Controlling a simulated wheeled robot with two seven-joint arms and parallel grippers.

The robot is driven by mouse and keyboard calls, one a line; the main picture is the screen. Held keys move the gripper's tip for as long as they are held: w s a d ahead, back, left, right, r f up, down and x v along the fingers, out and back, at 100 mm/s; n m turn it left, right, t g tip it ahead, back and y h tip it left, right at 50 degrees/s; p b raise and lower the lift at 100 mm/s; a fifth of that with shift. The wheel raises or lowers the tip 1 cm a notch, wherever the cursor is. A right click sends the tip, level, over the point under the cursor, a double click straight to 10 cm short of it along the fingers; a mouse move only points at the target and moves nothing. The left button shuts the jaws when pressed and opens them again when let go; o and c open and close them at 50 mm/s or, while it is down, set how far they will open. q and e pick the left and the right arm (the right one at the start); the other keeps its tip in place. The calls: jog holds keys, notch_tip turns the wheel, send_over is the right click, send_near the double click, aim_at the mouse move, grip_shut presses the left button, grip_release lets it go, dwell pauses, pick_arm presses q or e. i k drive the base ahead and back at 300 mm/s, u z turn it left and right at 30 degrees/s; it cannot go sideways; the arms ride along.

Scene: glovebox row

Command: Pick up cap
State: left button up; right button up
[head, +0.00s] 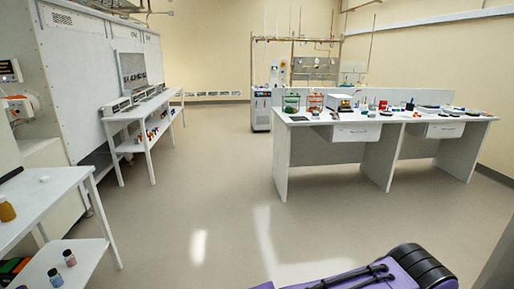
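A small pale object (44,178), possibly the cap, lies on the white side table (62,184) at the left. It is too small to identify surely. An amber bottle (7,209) stands on the same table at the left picture edge, partly cut off. A dark flat item (10,174) lies near the table's back edge. Neither gripper shows; only a purple and black part of my own body shows at the bottom right.
Small bottles (55,277) stand on the side table's lower shelf. A long lab bench (345,133) with many small items stands at the back right. A narrow white bench (150,104) runs along the left equipment. The floor (200,180) between is clear.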

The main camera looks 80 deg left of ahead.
aim_at(44, 179)
jog(key=u, duration=3.85)
jog(key=i, duration=0.2)
